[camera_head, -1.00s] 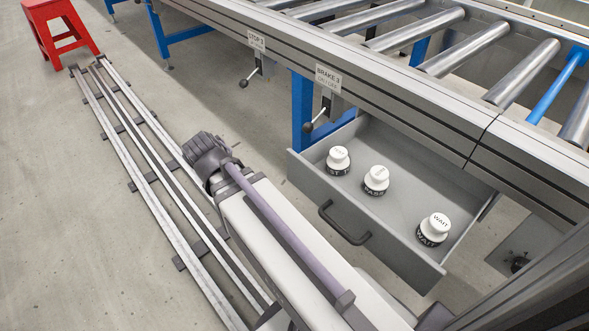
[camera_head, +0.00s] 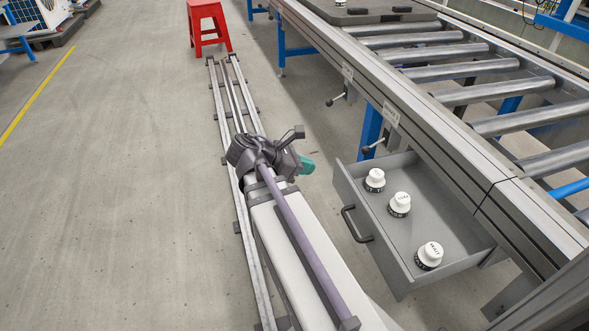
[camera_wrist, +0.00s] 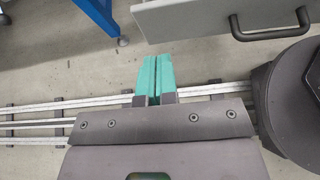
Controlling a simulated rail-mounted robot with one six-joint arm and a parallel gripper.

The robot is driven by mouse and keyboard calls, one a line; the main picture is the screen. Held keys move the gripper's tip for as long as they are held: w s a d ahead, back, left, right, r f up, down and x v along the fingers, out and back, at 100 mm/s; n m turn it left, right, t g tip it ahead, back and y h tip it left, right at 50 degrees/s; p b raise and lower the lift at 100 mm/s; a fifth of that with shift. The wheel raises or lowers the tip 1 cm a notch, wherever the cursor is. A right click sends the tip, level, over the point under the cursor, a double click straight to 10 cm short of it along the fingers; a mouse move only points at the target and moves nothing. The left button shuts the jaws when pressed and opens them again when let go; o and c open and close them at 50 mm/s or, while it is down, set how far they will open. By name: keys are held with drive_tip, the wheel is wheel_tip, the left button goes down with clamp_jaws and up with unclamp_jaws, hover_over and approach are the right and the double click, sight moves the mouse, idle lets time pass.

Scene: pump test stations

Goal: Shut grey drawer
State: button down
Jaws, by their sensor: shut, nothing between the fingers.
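The grey drawer (camera_head: 376,221) stands pulled out from under the roller conveyor in the head view. Three white-topped knobs lie inside it: a near one (camera_head: 429,255), a middle one (camera_head: 399,204) and a far one (camera_head: 375,180). Its dark handle (camera_head: 355,225) is on the front panel, which faces left. In the wrist view the panel (camera_wrist: 207,14) and handle (camera_wrist: 270,24) show at the upper right. My gripper (camera_wrist: 154,62) has teal fingers shut together with nothing between them. It is apart from the drawer, left of the handle in the wrist view. In the head view its teal tip (camera_head: 307,165) shows beyond the drawer's far corner.
The roller conveyor (camera_head: 455,140) runs above the drawer, with small levers (camera_head: 373,147) on its side and blue legs (camera_head: 370,127). My floor rails (camera_head: 226,105) run toward a red stool (camera_head: 208,25). Open floor lies to the left.

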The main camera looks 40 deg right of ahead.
sight(339, 168)
drive_tip(key=x, duration=0.4)
drive_tip(key=r+b+x, duration=0.1)
drive_tip(key=x, duration=0.1)
drive_tip(key=shift+s+d+r, duration=0.1)
drive_tip(key=shift+s+d, duration=0.05)
drive_tip(key=shift+d, duration=0.2)
drive_tip(key=shift+s+d, duration=0.2)
drive_tip(key=shift+d, duration=0.3)
drive_tip(key=shift+d, duration=0.1)
